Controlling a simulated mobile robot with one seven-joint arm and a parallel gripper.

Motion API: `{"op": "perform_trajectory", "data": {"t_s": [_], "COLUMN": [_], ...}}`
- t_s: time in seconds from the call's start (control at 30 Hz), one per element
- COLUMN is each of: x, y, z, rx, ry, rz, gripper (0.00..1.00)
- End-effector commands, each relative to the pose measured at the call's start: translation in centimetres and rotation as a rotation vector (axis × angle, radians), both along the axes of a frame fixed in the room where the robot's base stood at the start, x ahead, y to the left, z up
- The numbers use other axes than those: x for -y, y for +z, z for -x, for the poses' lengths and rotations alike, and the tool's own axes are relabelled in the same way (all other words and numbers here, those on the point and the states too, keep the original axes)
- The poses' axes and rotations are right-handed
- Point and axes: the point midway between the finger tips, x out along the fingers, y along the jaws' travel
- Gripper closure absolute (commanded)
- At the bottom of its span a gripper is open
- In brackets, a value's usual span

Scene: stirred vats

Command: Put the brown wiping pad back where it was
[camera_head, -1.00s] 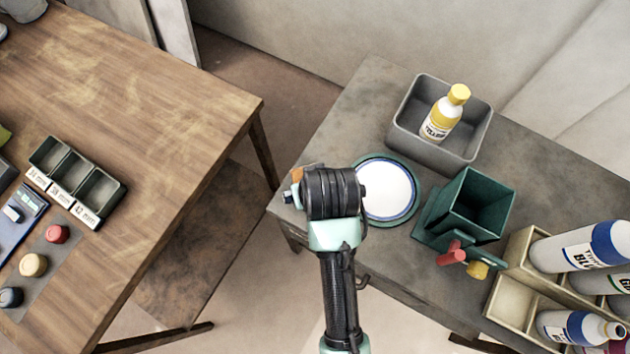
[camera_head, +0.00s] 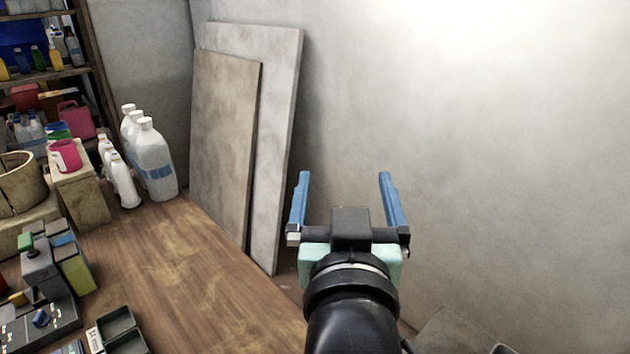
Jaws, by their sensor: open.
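My gripper (camera_head: 343,183) is raised in front of the bare wall, right of the leaning boards. Its two blue fingers are wide apart, and nothing is between them. The brown wiping pad cannot be made out in the current view. Only a small corner of the grey table (camera_head: 452,332) shows at the bottom, right of my arm; the rest of it is out of view or hidden by my arm.
The wooden table (camera_head: 200,270) is at the left. It bears white bottles (camera_head: 152,160), a grey device (camera_head: 42,275) and dark green trays (camera_head: 118,328). Two boards (camera_head: 222,130) lean on the wall behind it. A shelf (camera_head: 88,60) stands at the far left. Space around my gripper is clear.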

Motion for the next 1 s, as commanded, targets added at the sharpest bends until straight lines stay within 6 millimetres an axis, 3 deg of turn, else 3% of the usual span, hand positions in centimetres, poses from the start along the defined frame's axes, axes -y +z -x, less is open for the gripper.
{"op": "perform_trajectory", "data": {"t_s": [0.03, 0.1, 0.2, 0.3, 0.43, 0.77, 1.0], "x": [-0.7, -1.5, -2.5, -3.2, -3.5, -3.5, -3.5], "y": [5.3, 11.2, 17.5, 21.2, 23.2, 23.6, 27.4], "z": [1.0, 2.9, 6.2, 8.9, 10.7, 10.9, 10.8], "rx": [0.152, 0.334, 0.546, 0.686, 0.769, 0.774, 0.772], "ry": [0.009, 0.021, 0.039, 0.052, 0.059, 0.061, 0.06], "rz": [0.004, 0.006, 0.005, 0.005, 0.004, 0.003, 0.004], "gripper": [0.0, 0.0, 0.0, 0.0, 0.0, 0.0, 0.0]}}
